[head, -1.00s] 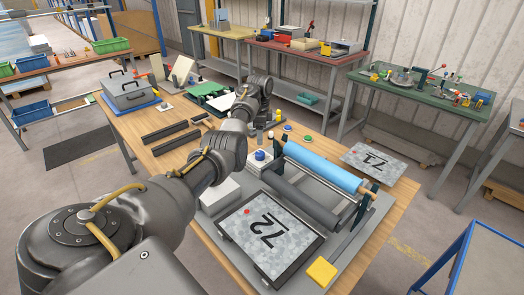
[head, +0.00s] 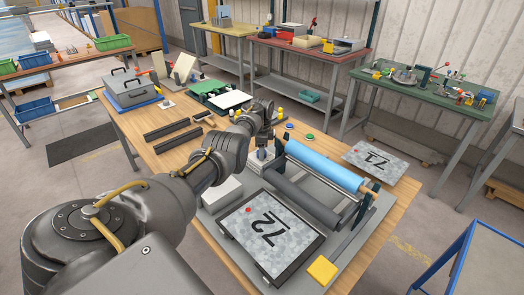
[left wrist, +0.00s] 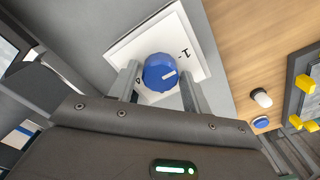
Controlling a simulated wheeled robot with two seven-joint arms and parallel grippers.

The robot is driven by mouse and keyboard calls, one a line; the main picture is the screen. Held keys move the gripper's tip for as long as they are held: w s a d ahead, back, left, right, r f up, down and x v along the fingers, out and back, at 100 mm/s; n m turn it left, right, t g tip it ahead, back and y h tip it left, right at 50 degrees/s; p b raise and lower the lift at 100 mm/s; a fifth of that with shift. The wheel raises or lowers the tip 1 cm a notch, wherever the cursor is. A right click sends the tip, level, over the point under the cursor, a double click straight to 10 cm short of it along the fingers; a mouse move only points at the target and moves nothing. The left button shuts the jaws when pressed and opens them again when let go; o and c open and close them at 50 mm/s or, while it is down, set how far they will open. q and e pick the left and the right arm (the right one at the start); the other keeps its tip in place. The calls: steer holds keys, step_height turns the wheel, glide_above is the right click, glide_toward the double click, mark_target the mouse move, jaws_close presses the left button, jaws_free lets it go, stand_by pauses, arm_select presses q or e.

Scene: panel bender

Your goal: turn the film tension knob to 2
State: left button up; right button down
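The film tension knob (left wrist: 159,72) is a blue round knob with a white pointer mark, on a white dial plate (left wrist: 152,38). A "1" shows on the plate to the upper right of the knob, and part of another figure shows to its lower left. The pointer mark points right, a little below the "1". My left gripper (left wrist: 160,88) is open, with one finger on each side of the knob. Whether the fingers touch it I cannot tell. In the head view my left gripper (head: 263,141) is above the knob (head: 262,154). My right gripper is not in view.
The laminating rig with a blue film roll (head: 319,166) and a dark roller (head: 300,198) stands right of the knob. A plate marked 72 (head: 285,250), a yellow block (head: 322,270) and a white box (head: 222,192) lie near. Bench wood (head: 125,125) is bare at left.

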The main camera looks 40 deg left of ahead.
arm_select(q)
steer(key=c, duration=0.7)
steer(key=shift+m, duration=0.3)
steer(key=shift+m+b, duration=0.3)
steer(key=shift+m, duration=0.6)
steer(key=m+b, duration=0.1)
steer(key=m, duration=0.1)
steer(key=shift+f+m, duration=0.1)
steer(key=shift+m, duration=0.3)
steer(key=m+b, duration=0.2)
steer(key=m, duration=0.1)
steer(key=shift+s+m+b, duration=0.1)
steer(key=shift+m+b, duration=0.95)
steer(key=shift+m, duration=0.65)
